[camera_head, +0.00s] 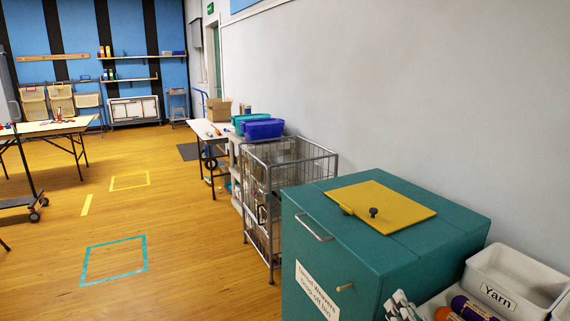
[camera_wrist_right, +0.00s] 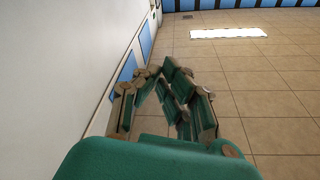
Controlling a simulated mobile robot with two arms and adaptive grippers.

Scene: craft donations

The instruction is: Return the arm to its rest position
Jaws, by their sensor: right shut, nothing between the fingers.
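My right gripper (camera_wrist_right: 160,85) fills the lower middle of the right wrist view, with green fingers and pale joints. It is shut and empty, pointing up toward a tiled surface with a bright panel. In the head view, what looks like its green and white fingertips (camera_head: 400,306) shows at the bottom edge, in front of the teal drop-off bin (camera_head: 385,260). The rest of the right arm is out of the head view. My left gripper is not in view.
The bin has a yellow lid (camera_head: 380,205) with a dark knob. A white Yarn tray (camera_head: 515,280) and several yarn balls (camera_head: 470,308) are close at the lower right. A wire cage trolley (camera_head: 285,190) stands behind the bin. The wooden floor (camera_head: 190,250) to the left is open.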

